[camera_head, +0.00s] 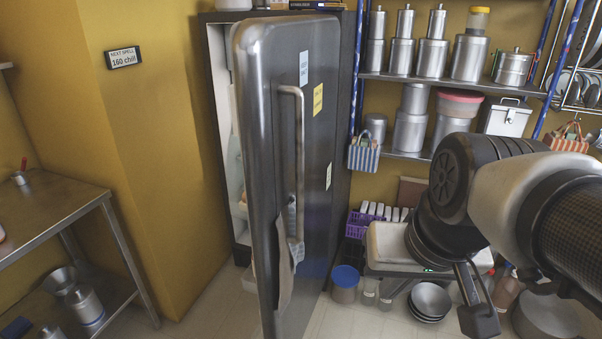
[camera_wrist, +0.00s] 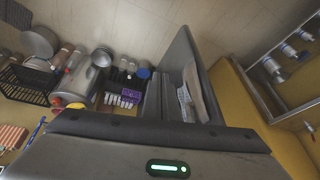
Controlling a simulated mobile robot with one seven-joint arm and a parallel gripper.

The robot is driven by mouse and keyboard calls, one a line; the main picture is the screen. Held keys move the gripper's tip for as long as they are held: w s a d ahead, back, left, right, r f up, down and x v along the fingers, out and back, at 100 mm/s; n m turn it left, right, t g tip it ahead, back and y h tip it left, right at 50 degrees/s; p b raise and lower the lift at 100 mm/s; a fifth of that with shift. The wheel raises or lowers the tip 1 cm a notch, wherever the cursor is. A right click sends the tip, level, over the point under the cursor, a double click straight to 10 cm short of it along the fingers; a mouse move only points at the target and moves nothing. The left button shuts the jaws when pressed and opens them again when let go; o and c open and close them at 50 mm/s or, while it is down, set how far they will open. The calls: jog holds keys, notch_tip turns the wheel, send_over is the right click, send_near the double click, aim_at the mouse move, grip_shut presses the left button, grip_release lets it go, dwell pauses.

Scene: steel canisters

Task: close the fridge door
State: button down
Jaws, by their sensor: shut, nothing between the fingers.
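The grey steel fridge door (camera_head: 262,130) stands open in the head view, swung out toward me. A strip of the pale fridge interior (camera_head: 219,62) shows to its left. The door's long vertical handle (camera_head: 300,150) is on the face turned to the right, with a cloth (camera_head: 286,275) hanging low on it. In the wrist view the door (camera_wrist: 192,45) shows as a grey slab beyond the fingers. My gripper (camera_head: 481,318) is at the lower right of the head view, to the right of the door and apart from it. Its fingers (camera_wrist: 158,97) are together and empty.
Wall shelves (camera_head: 450,83) with several steel canisters are behind, right of the fridge. Below them are a scale (camera_head: 395,245), a purple crate (camera_head: 360,222), a blue-lidded container (camera_head: 345,285) and stacked bowls (camera_head: 430,300). A steel table (camera_head: 50,215) stands left. Some floor between is clear.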

jog(key=w+a+f+m+g+y+p, duration=0.1)
jog(key=w+a+f+m+g+y, duration=0.2)
jog(key=w+f+m+g, duration=0.15)
jog(key=m+t+y+p, duration=0.3)
jog(key=m+t+y, duration=0.3)
jog(key=m+y, duration=0.9)
send_near(286, 283)
jog(key=shift+m+h, duration=0.9)
jog(key=shift+m, duration=0.05)
jog(key=a, duration=0.2)
jog(key=w+a+r+b, duration=0.1)
jog(key=a, duration=0.3)
jog(key=shift+w+r, duration=0.35)
jog(key=shift+w, duration=0.05)
jog(key=shift+a, duration=0.2)
